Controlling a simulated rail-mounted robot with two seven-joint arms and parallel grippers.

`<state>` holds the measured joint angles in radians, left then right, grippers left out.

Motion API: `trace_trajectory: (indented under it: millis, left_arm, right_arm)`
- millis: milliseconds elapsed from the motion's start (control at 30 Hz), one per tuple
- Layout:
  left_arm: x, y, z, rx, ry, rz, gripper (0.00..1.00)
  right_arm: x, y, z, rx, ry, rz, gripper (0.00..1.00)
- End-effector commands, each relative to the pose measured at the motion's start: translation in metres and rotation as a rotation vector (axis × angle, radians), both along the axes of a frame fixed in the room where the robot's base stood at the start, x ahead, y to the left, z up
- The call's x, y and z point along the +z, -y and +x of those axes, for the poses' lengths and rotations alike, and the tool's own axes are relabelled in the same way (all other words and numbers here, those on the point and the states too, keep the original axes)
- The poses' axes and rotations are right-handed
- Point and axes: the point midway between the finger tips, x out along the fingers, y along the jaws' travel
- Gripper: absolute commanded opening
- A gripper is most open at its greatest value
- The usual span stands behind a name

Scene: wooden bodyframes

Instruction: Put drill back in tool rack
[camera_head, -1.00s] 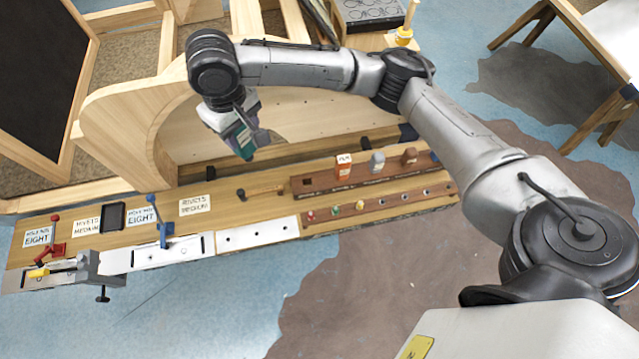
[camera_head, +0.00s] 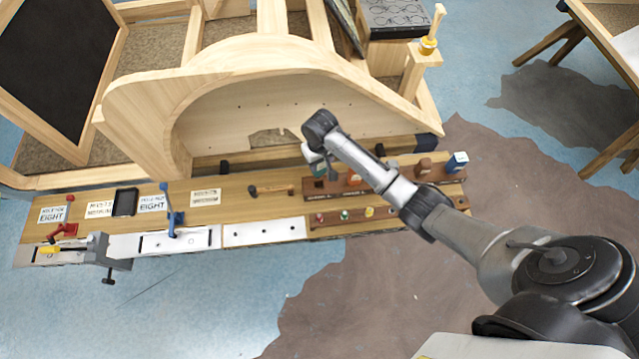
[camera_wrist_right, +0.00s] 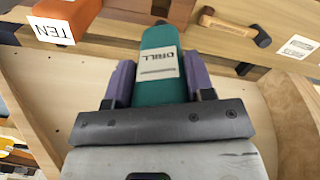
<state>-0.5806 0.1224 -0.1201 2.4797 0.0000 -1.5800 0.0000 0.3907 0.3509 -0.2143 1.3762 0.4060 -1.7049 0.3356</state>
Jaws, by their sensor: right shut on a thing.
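The drill (camera_wrist_right: 158,62) is a teal block with a white label reading DRILL, seen in the right wrist view. My right gripper (camera_wrist_right: 160,85) is shut on it, with a purple finger on each side. In the head view, my right gripper (camera_head: 322,166) is over the left end of the brown tool rack (camera_head: 440,178). My arm covers part of the rack. Whether the drill touches the rack or is inside a slot cannot be told. My left gripper is not in view.
The rack also holds an orange tool (camera_head: 353,178), a brown tool (camera_head: 424,168) and a blue-white tool (camera_head: 457,161). A hammer (camera_head: 271,189) lies left of the rack. A lower rack (camera_head: 380,213) holds small coloured tools. A curved wooden frame (camera_head: 150,115) stands behind.

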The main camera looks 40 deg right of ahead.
Motion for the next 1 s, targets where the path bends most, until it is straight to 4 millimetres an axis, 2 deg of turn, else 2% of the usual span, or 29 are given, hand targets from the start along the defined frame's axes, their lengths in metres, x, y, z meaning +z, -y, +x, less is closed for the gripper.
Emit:
trace_trajectory:
  millis: [200,467,700,1000]
  left_arm:
    - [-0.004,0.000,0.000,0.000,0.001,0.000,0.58]
    - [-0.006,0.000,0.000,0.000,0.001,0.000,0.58]
    - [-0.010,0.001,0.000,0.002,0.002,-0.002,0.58]
    - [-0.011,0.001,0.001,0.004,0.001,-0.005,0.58]
  right_arm:
    - [-0.035,0.000,0.000,-0.002,0.001,0.002,0.16]
    - [-0.052,0.000,0.000,0.000,0.002,0.001,0.16]
    - [-0.080,0.000,0.000,-0.002,0.000,0.000,0.16]
    - [-0.088,0.000,0.000,-0.001,0.003,-0.001,0.16]
